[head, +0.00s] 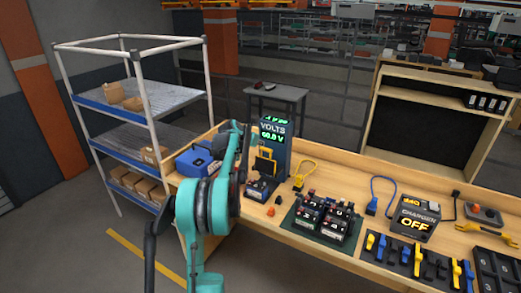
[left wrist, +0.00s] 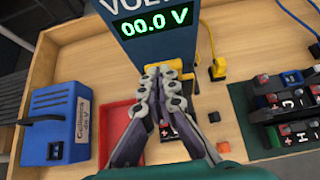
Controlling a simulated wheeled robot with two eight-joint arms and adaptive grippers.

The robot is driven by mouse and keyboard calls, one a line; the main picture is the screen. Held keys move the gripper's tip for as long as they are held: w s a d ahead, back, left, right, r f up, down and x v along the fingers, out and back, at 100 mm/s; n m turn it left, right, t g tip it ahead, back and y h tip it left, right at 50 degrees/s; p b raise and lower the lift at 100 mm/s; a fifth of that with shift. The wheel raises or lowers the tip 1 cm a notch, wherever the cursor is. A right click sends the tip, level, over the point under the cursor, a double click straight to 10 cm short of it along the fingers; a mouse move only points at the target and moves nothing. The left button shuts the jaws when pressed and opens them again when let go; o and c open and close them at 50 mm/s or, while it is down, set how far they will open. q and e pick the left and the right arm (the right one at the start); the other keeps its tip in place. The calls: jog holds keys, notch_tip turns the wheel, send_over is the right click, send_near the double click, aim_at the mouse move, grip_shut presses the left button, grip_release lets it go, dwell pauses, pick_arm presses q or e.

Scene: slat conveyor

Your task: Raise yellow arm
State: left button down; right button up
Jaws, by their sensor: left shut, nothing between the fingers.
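The yellow arm (head: 267,153) is on the front of a tall blue voltmeter (head: 275,133) with a green lit display. In the left wrist view the yellow arm (left wrist: 186,75) lies across the foot of the voltmeter (left wrist: 155,45), whose display reads 00.0 V. My left gripper (left wrist: 161,78) is shut and empty, with its fingertips right in front of the yellow arm's middle and hiding part of it. I cannot tell whether they touch it. In the head view my teal left arm hides much of the space left of the voltmeter. My right gripper is not in view.
A blue charger-like box (left wrist: 62,125) stands left of the voltmeter, beside a red tray (left wrist: 115,125). A yellow connector with cable (head: 299,180) and a green mat (head: 322,230) with battery modules lie right. A charger reading OFF (head: 412,218) stands farther right. A shelf rack (head: 150,88) stands left.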

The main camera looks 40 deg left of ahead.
pick_arm(q)
notch_tip(320, 180, up, 6)
jog(key=w+a, duration=0.1)
jog(key=w, duration=0.1)
jog(key=shift+a+f+p, duration=0.15)
jog(key=shift+p, duration=0.25)
